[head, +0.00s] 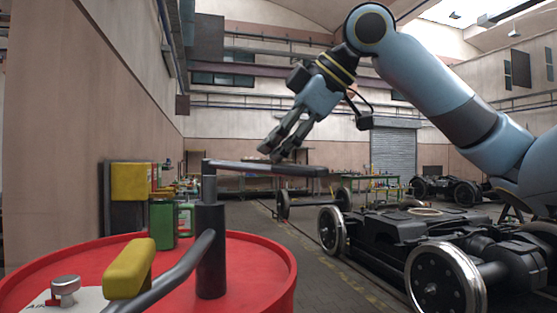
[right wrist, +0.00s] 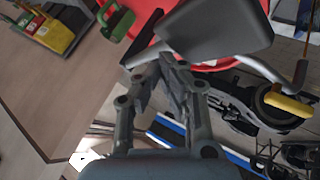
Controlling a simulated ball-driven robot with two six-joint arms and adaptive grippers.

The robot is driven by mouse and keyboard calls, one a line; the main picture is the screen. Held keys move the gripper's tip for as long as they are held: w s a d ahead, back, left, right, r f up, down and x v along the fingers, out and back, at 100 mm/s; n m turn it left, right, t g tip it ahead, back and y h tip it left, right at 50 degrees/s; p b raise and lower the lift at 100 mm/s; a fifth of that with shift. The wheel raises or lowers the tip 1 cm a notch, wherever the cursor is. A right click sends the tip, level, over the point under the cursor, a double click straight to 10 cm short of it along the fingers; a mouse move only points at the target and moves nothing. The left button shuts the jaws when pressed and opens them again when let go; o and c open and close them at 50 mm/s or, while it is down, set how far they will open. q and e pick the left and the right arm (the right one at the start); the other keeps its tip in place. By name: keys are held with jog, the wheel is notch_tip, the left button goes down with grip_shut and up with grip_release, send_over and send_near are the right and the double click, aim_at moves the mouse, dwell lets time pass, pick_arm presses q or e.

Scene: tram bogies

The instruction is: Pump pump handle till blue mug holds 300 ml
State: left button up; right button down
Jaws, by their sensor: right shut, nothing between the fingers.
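The pump stands on a red drum (head: 255,262). Its dark post (head: 210,250) carries a level pump handle (head: 290,170) that reaches to the right. My right gripper (head: 272,153) is shut and empty, pointing down at the handle from above; whether it touches the handle I cannot tell. In the right wrist view the gripper (right wrist: 172,65) has its fingers together just below the big dark handle (right wrist: 215,30). A grey curved pipe (head: 180,270) with a yellow end piece (head: 130,268) leaves the post. I cannot make out the blue mug in either view. My left gripper is out of view.
A metal cap (head: 65,288) sits on the drum top. A green canister (head: 162,222) and a yellow box (head: 130,182) are behind the drum. A bogie (head: 400,235) with large wheels stands to the right. Bare floor lies between drum and bogie.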

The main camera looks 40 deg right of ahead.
jog(key=shift+f+b, duration=2.15)
jog(key=shift+f, duration=0.05)
dwell(1.5)
jog(key=shift+r, duration=0.1)
notch_tip(320, 180, up, 6)
jog(key=p, duration=0.8)
jog(key=shift+r, duration=0.2)
dwell(0.4)
notch_tip(320, 180, up, 5)
jog(key=p, duration=0.6)
send_over(277, 169)
jog(key=w+d, duration=0.2)
jog(key=shift+a, duration=0.2)
dwell(0.4)
